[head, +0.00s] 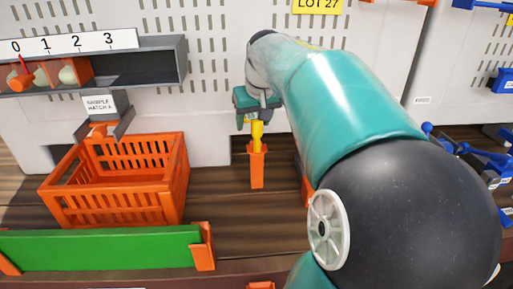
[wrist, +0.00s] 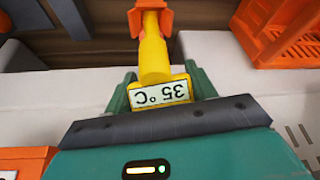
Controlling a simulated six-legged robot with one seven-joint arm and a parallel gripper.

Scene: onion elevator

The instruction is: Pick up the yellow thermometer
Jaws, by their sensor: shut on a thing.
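The yellow thermometer (head: 257,133) stands upright with its lower end in the narrow orange holder (head: 257,168) in the head view. In the wrist view the thermometer (wrist: 154,58) shows a display (wrist: 160,94) reading 35 °C, upside down. Its far end meets the orange holder (wrist: 150,8). My gripper (head: 257,112) is shut on the thermometer's top, with a green finger on either side of it. The gripper (wrist: 162,86) also shows in the wrist view. The thermometer's tip is hidden inside the holder.
An orange slatted crate (head: 115,175) stands left of the holder, below a sample hatch (head: 105,121). A green panel (head: 100,250) lies in front of it. A numbered shelf (head: 130,65) is on the wall at upper left. Blue-handled fittings (head: 480,155) are at right.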

